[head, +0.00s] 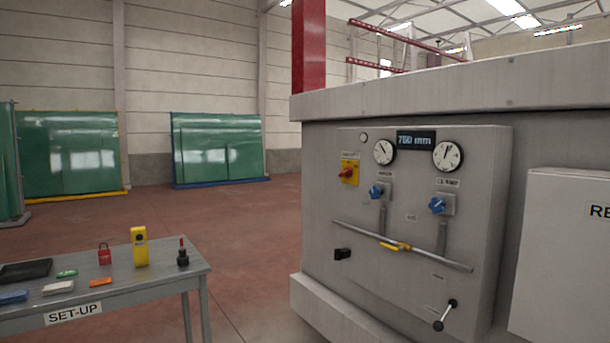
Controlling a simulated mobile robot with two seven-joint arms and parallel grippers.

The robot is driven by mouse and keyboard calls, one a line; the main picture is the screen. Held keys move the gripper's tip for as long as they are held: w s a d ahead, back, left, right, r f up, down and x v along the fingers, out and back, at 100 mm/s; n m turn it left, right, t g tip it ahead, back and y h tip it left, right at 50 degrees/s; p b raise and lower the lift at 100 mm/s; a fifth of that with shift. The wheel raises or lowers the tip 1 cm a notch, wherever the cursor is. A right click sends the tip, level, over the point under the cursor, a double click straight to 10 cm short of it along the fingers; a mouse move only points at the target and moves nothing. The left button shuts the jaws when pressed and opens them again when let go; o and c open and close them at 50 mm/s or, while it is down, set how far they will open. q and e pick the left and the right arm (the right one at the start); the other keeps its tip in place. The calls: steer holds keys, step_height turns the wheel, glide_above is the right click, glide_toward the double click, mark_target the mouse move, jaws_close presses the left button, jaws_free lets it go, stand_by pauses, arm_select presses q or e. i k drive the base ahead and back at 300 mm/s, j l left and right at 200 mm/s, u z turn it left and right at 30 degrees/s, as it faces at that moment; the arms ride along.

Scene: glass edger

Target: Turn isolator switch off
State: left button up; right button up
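The isolator switch (348,173) is a red rotary knob on a yellow plate at the upper left of the grey control panel (430,300) in the head view. A small label sits above it, too small to read. The knob looks tilted, but I cannot tell whether it is at on or off. Nothing covers the switch. Neither of my grippers shows in the head view.
The panel carries gauges (447,155), a "750 mm" display (416,140), blue knobs (437,205), a horizontal bar (440,260) and a black crank (445,315). A SET-UP table (175,279) with small items stands left. Open floor (250,240) lies between.

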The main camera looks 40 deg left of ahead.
mark_target(348, 173)
steer(key=u, duration=1.2)
steer(key=i+z, duration=0.15)
steer(key=i, duration=0.35)
steer(key=i+z, duration=0.2)
steer(key=i, duration=0.3)
steer(key=i+j+z, duration=0.15)
steer(key=i, duration=0.35)
steer(key=i+j+z, duration=0.15)
steer(key=i, duration=0.3)
steer(key=i+j+z, duration=0.15)
steer(key=i, duration=0.35)
